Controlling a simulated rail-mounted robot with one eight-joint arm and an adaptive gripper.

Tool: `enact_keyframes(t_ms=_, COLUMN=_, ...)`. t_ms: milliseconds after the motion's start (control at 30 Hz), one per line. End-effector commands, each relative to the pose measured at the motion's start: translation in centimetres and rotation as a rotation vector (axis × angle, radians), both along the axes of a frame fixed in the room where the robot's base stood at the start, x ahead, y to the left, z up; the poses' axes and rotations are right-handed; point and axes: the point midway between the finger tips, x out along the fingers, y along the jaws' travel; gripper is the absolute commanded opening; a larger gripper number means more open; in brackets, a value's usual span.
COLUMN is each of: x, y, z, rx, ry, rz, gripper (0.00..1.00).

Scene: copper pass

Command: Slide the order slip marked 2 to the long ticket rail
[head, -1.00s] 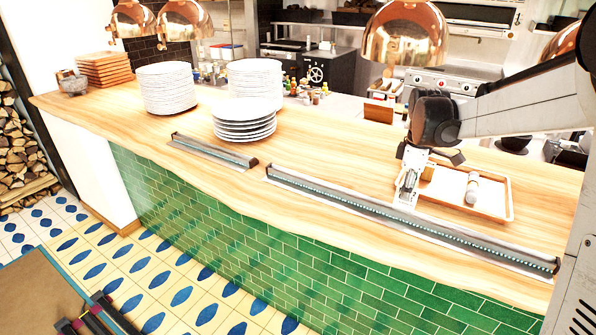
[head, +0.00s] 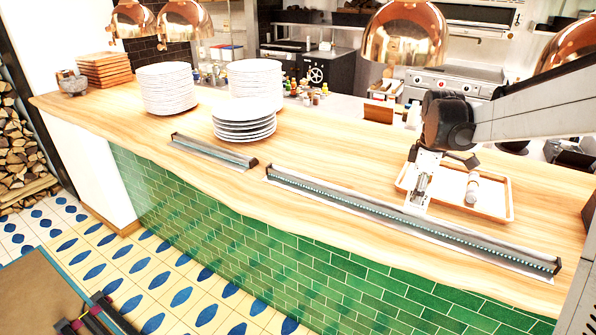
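The long ticket rail (head: 335,199) is a low metal strip with a row of small pale beads, running along the front edge of the wooden counter toward the right. My gripper (head: 417,201) points down at the rail's right half, by its back side, in front of the tray's left end. Its fingers are small and pale, so I cannot tell whether they are open or shut, or whether they touch the rail. No order slip marked 2 can be made out; any slip at the fingers is too small or hidden.
A shorter ticket rail (head: 213,151) lies left of the long one. A wooden-rimmed tray (head: 508,203) holds a small cylinder (head: 472,188) just right of my gripper. White plate stacks (head: 166,88) stand left. A copper lamp (head: 404,35) hangs above. The mid-counter behind the long rail is clear.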

Motion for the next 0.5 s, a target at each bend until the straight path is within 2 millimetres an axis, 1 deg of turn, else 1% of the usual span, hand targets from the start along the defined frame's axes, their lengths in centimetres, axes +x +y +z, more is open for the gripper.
enact_keyframes(t_ms=500, x=-1.4, y=-2.3, z=0.0, rx=0.000, ry=0.000, rz=-0.002, gripper=0.00)
